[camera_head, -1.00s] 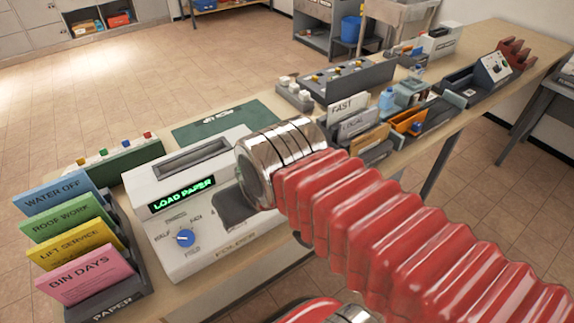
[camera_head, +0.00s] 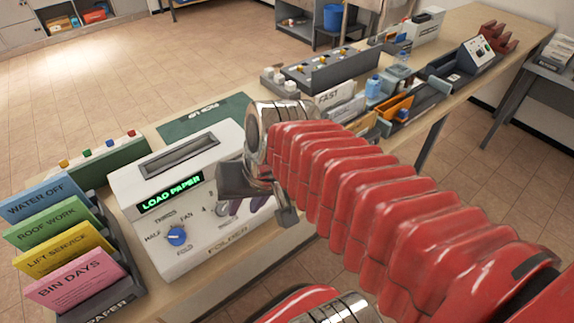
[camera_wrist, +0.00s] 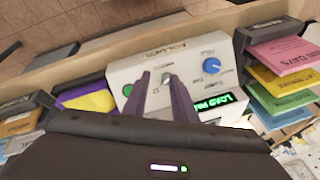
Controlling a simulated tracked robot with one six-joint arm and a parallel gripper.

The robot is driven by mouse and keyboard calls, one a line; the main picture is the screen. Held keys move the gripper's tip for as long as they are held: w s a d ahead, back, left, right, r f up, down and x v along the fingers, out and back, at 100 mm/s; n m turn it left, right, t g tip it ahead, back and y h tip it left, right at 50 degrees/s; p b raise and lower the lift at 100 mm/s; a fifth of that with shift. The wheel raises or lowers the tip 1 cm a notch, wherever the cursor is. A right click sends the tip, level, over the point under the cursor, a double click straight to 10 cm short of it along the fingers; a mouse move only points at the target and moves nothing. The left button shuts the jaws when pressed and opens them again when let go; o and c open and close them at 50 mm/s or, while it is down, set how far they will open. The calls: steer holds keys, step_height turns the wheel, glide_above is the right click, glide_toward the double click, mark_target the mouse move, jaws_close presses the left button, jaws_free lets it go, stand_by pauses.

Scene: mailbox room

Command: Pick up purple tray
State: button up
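A purple surface (camera_wrist: 98,102), likely the purple tray, shows beside a yellow piece in the wrist view, left of the white folder machine (camera_wrist: 190,60). Its full shape is partly hidden by my gripper body, and I cannot make it out in the head view. My gripper (camera_wrist: 158,78) has two purplish-grey fingers, apart with nothing between them. They lie over the folder machine's control face, to the right of the purple surface. In the head view my gripper (camera_head: 246,206) hangs in front of the folder machine (camera_head: 200,240), pointing down.
A paper rack (camera_head: 110,290) with several coloured sheets stands left of the machine. A green mat (camera_head: 205,118) lies behind it. Letter sorters (camera_head: 345,105), an orange folder (camera_head: 395,107) and a grey control box (camera_head: 478,55) stand along the bench (camera_head: 460,105) to the right.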

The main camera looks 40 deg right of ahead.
steer(key=w+d+f+m+t+y, duration=0.1)
steer(key=d+m, duration=0.2)
steer(key=m, duration=0.2)
steer(key=w+d+f+m+t+y, duration=0.1)
steer(key=w+d+f+m+y, duration=0.1)
steer(key=m, duration=0.4)
steer(key=w+d+f+m+t+y, duration=0.1)
steer(key=w+d+f+m, duration=0.1)
steer(key=d+m, duration=0.3)
steer(key=shift+w+d+f+y, duration=0.1)
steer(key=shift+w+f+y, duration=0.05)
steer(key=shift+w+y, duration=0.15)
steer(key=s+d+f+m+t+h, duration=0.1)
steer(key=d+m+t+h, duration=0.1)
steer(key=d+m, duration=0.5)
steer(key=s+d+f+m+t+h, duration=0.2)
steer(key=d+m, duration=0.6)
steer(key=d, duration=0.6)
steer(key=shift+d+m+t+h, duration=0.15)
steer(key=shift+m+t+h, duration=0.15)
steer(key=shift+t+h, duration=0.7)
steer(key=shift+y, duration=0.3)
steer(key=shift+x, duration=4.25)
steer(key=shift+r, duration=0.1)
